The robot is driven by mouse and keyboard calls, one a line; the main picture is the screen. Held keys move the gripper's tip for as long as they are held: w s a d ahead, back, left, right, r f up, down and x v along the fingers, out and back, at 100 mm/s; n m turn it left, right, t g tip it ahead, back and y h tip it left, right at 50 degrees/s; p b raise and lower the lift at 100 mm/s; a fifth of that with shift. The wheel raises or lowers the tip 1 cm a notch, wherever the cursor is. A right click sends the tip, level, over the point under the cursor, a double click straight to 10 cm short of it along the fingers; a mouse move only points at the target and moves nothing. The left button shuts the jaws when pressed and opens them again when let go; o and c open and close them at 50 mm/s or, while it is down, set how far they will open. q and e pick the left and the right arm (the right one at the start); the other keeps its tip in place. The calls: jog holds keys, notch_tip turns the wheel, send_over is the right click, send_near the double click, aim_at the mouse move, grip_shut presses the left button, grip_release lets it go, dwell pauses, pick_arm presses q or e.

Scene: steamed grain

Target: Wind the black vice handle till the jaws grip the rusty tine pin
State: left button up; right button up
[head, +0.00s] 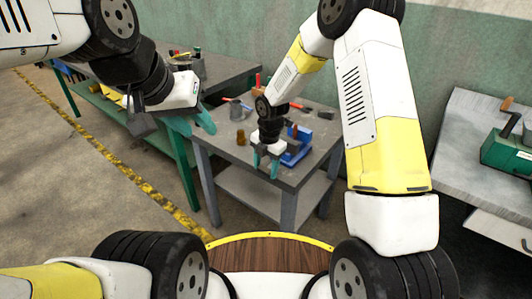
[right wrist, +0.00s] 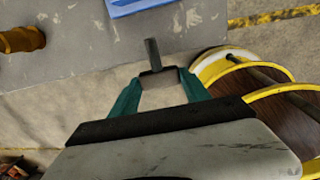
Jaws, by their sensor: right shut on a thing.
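The blue vice (head: 297,150) stands on the near right part of the grey table; its edge also shows in the right wrist view (right wrist: 138,6). My right gripper (head: 267,166) is at the front of the vice, just past the table's front edge. In the right wrist view its teal fingers are shut on the black vice handle (right wrist: 152,52), which shows as a dark rod with a crosspiece between the fingertips. A small reddish-brown upright piece (head: 294,131) by the vice may be the rusty tine pin; the jaw gap is too small to judge. My left gripper (head: 195,122) is open and empty, left of the table.
The grey table (head: 222,143) also holds a brown cylinder (head: 241,139), a grey cup (head: 237,111) and red-handled tools. A green-framed bench (head: 225,69) stands behind left. A side bench (head: 458,140) with a green machine (head: 507,155) is at right. Floor at left is clear.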

jog(key=t+y, duration=0.2)
jog(key=shift+s+d+f+y, duration=0.1)
jog(key=shift+s+d+y, duration=0.1)
jog(key=shift+d+y, duration=0.2)
jog(key=shift+t+y, duration=0.6)
jog(key=shift+y, duration=0.3)
jog(key=shift+d, duration=0.1)
jog(key=o, duration=1.4)
jog(key=shift+s+f, duration=0.1)
jog(key=shift+v, duration=3.9)
